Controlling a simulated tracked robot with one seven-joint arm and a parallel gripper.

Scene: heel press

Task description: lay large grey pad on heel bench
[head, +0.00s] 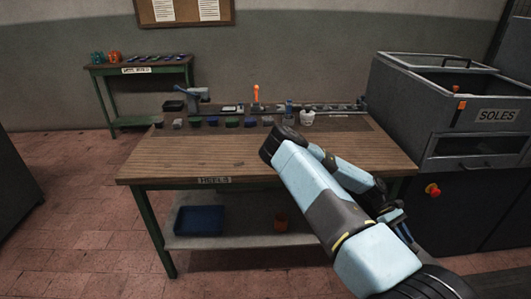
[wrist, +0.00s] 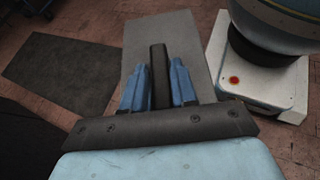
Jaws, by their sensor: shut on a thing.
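The heel bench is the wooden bench (head: 200,155) in the middle of the head view, with a green frame and a small front label that seems to read HEELS. My gripper (wrist: 158,72) shows in the wrist view, its two blue fingers shut on a dark upright bar. The bar stands in front of a large flat grey pad (wrist: 178,28), which reaches past the fingertips and seems to be held by it. The floor shows around the pad, with no bench top under it. In the head view my arm hides the gripper, and I see no pad there.
Small blocks, tools and a white cup (head: 307,117) line the bench's back edge; its front and middle are clear. A grey SOLES cabinet (head: 440,105) stands close at right. A green side table (head: 140,70) stands back left. A dark flat patch (wrist: 60,72) lies on the floor.

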